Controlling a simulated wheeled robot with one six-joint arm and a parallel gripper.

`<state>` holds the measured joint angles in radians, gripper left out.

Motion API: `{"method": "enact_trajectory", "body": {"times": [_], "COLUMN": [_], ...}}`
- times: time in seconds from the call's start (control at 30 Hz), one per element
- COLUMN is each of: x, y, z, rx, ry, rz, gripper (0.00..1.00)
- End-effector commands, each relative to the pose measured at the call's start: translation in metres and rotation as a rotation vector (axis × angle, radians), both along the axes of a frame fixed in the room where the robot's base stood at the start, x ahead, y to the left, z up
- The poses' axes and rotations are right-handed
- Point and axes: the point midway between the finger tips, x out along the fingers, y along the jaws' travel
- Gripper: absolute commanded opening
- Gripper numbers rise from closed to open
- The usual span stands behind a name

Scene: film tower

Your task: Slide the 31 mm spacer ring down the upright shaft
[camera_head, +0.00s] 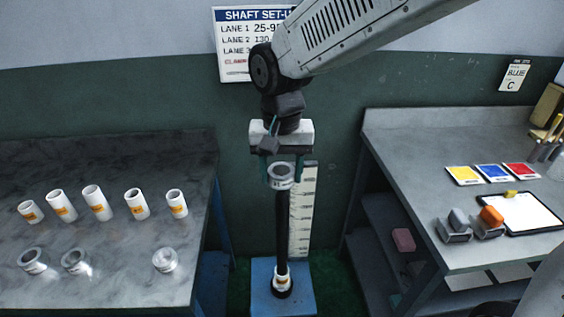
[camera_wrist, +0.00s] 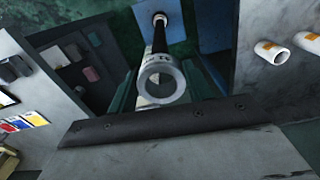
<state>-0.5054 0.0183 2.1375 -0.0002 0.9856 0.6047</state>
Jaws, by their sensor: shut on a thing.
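My gripper (camera_head: 281,172) points down above the shaft, its green fingers shut on a pale spacer ring (camera_head: 281,177). In the wrist view the ring (camera_wrist: 147,84) sits between the fingers, its round opening facing the camera and dark marks on its rim. The black upright shaft (camera_head: 282,232) stands below the ring on a blue base (camera_head: 300,301). In the wrist view the shaft (camera_wrist: 159,38) runs up to the ring's far edge. I cannot tell whether the ring is around the shaft top or just above it. A white labelled piece (camera_head: 281,281) is around the shaft's foot.
A white scale (camera_head: 303,215) stands right behind the shaft. The left bench (camera_head: 110,280) holds several white labelled sleeves (camera_head: 93,202) and clear-looking rings (camera_head: 75,261). The right bench (camera_head: 410,160) holds coloured cards (camera_head: 492,172), a clipboard (camera_head: 530,212) and small blocks (camera_head: 491,217).

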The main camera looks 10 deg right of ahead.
Motion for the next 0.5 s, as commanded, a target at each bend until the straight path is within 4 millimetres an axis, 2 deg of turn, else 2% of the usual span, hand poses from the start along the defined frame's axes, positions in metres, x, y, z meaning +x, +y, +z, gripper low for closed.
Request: {"method": "enact_trajectory", "body": {"times": [0.5], "x": [0.000], "y": [-0.001], "z": [-0.037], "rx": [-0.001], "ry": [0.002], "rz": [-0.003], "gripper": [0.25]}}
